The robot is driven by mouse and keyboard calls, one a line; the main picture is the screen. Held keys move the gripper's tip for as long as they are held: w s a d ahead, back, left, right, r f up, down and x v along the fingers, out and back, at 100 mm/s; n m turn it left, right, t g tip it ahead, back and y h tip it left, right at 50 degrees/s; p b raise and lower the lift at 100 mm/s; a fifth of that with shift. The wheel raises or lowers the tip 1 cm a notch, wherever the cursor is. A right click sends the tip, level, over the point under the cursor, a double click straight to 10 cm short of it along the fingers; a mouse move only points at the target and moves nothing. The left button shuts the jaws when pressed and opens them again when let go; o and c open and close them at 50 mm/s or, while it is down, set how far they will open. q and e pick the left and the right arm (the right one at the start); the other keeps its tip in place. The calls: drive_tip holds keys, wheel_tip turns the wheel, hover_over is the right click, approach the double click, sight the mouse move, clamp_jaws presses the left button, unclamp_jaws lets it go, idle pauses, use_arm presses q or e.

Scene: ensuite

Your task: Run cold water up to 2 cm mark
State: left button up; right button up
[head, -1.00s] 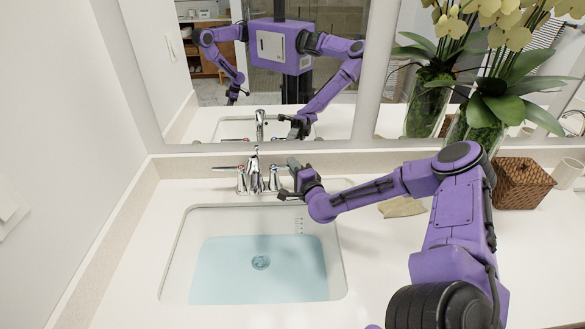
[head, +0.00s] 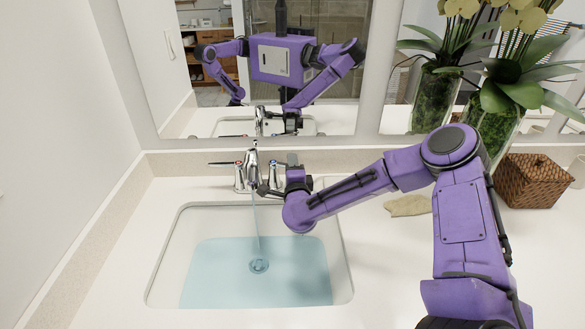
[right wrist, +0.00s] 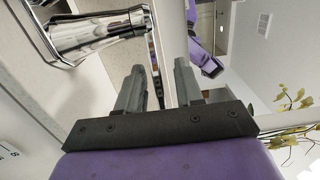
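The chrome faucet (head: 253,168) stands behind the sink, with a red-marked handle (head: 226,163) on its left; its body also shows in the right wrist view (right wrist: 95,35). A thin water stream (head: 256,225) falls from the spout into pale blue water (head: 215,275) in the white basin (head: 172,245). My right gripper (head: 280,180) is at the faucet's right side, partly covering the handle there. In the right wrist view its fingers (right wrist: 160,85) are apart with nothing between them. My left gripper shows only as a small mirror reflection. The basin's back-right level marks are hidden by my right arm.
The mirror (head: 215,120) rises behind the counter. A tan cloth (head: 408,205), a brown woven basket (head: 535,181) and glass vases with orchids (head: 436,103) stand or lie to the right. A wall closes off the left. The front-right counter (head: 380,285) is clear.

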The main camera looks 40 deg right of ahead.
drive_tip(key=shift+s+f, duration=0.1)
drive_tip(key=b+v, duration=0.2)
drive_tip(key=v, duration=0.8)
drive_tip(key=shift+a+b, duration=0.15)
drive_tip(key=shift+b, duration=0.2)
drive_tip(key=shift+s, duration=0.1)
idle(4.5)
